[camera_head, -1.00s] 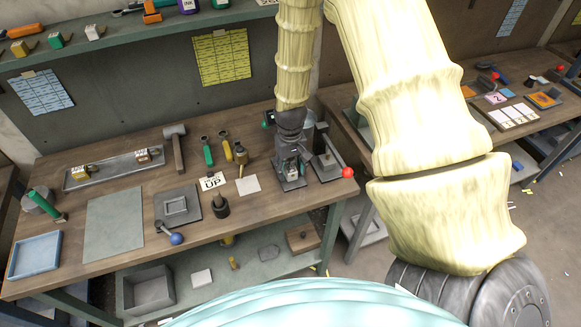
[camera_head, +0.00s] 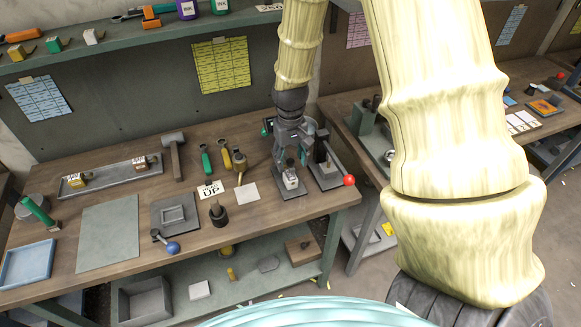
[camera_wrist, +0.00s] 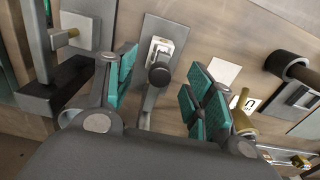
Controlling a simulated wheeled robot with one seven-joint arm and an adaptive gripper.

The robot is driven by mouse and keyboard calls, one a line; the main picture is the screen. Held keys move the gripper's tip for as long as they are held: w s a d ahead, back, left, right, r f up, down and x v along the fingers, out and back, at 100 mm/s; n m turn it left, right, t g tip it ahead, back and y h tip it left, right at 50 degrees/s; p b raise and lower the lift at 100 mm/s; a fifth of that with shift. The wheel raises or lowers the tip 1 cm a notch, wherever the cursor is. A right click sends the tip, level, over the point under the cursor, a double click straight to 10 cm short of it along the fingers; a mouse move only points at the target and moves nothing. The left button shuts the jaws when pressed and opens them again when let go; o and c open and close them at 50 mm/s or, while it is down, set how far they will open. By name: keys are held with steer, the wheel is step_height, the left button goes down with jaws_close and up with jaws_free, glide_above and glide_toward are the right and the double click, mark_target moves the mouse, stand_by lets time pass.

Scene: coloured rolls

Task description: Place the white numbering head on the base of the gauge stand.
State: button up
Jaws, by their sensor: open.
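The white numbering head (camera_head: 290,180) stands on the grey base plate of the gauge stand (camera_head: 289,193), under my gripper (camera_head: 292,156). In the wrist view the white head (camera_wrist: 161,47) sits on the plate (camera_wrist: 176,27), partly behind a dark round knob (camera_wrist: 159,74) on a grey stem. My gripper (camera_wrist: 162,88) is open, its teal-padded fingers spread to either side of the stem and knob. The fingers look clear of the white head and nothing is held.
A press-like grey tool (camera_head: 325,168) with a red ball handle (camera_head: 349,180) stands close on the right. A white card (camera_head: 247,193), an "UP" card (camera_head: 211,189) and a dark cylinder (camera_head: 218,214) lie to the left. A tray (camera_head: 112,180) holds other numbering heads.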

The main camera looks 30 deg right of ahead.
steer(key=shift+r+b, duration=0.55)
steer(key=shift+r, duration=1.65)
